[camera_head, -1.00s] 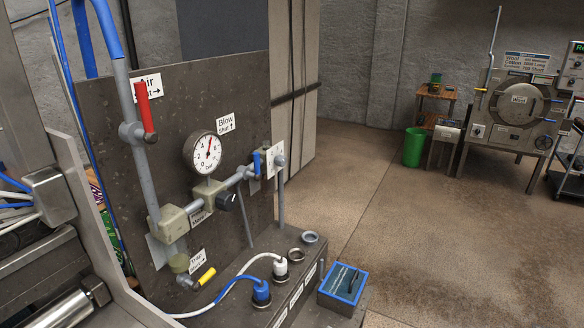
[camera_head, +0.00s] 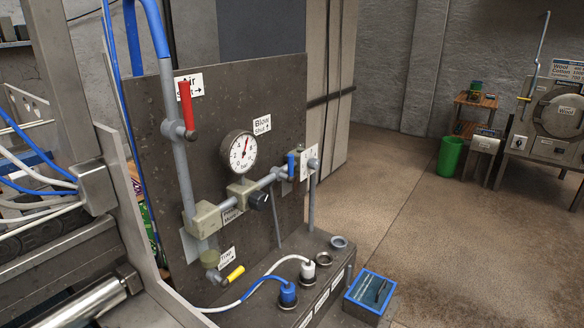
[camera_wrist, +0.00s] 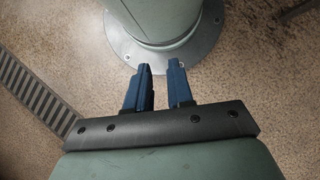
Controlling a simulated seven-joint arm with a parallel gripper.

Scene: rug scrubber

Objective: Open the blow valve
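The blow valve has a blue lever (camera_head: 291,164) standing upright on the grey pipe, at the right end of the dark panel (camera_head: 120,100) in the head view. A "Blow shut" sign (camera_head: 262,125) with an upward arrow hangs above and left of it. A round pressure gauge (camera_head: 239,152) sits on the same pipe line to the left. My gripper (camera_wrist: 160,66) shows only in the wrist view, with two blue fingers apart and nothing between them. It points at the floor near a round grey-green base, far from any valve in view.
A red air lever (camera_head: 186,106) stands on the left pipe, and a yellow trap lever (camera_head: 233,275) is low down. Blue and white plugs sit on the ledge by a blue-rimmed box (camera_head: 370,292). A green bin (camera_head: 450,156) stands farther back; the floor at right is open.

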